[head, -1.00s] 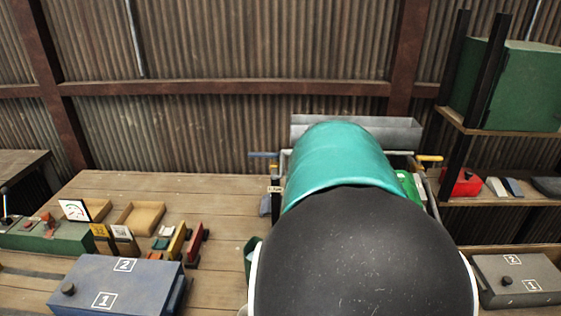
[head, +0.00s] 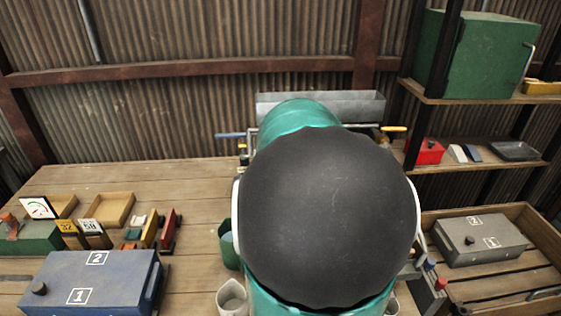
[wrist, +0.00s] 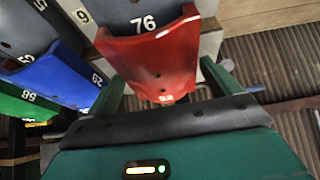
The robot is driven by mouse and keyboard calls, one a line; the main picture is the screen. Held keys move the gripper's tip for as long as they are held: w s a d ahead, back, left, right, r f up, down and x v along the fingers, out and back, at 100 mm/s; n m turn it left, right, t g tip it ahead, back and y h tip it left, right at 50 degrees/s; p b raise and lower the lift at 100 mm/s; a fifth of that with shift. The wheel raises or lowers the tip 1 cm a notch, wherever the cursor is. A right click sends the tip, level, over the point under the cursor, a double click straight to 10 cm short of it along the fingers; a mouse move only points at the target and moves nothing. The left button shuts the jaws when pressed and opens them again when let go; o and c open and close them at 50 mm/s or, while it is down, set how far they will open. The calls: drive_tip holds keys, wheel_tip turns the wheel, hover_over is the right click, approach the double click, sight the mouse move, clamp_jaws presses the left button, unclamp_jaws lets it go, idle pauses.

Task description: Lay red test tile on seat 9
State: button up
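In the wrist view a red tile (wrist: 158,60) is straight ahead of my gripper (wrist: 165,82), its face towards the camera. Its lower edge bears a small number that looks like 92. A dark grey piece marked 76 (wrist: 140,14) adjoins its upper edge. The two green fingers stand apart, one at each side of the tile. Their tips are hidden or unclear, so I cannot tell whether they touch it. A small white label reading 9 (wrist: 82,16) is at the upper left. In the head view my own arm hides the gripper and tile.
In the head view a blue box (head: 95,280) and small trays (head: 110,209) stand left on the bench. A crate (head: 505,209) and shelves (head: 475,170) stand right.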

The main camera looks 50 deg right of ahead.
drive_tip(key=shift+o, duration=0.8)
drive_tip(key=v, duration=1.3)
drive_tip(key=shift+r, duration=0.35)
drive_tip(key=shift+s+a, duration=0.1)
drive_tip(key=shift+a, duration=0.1)
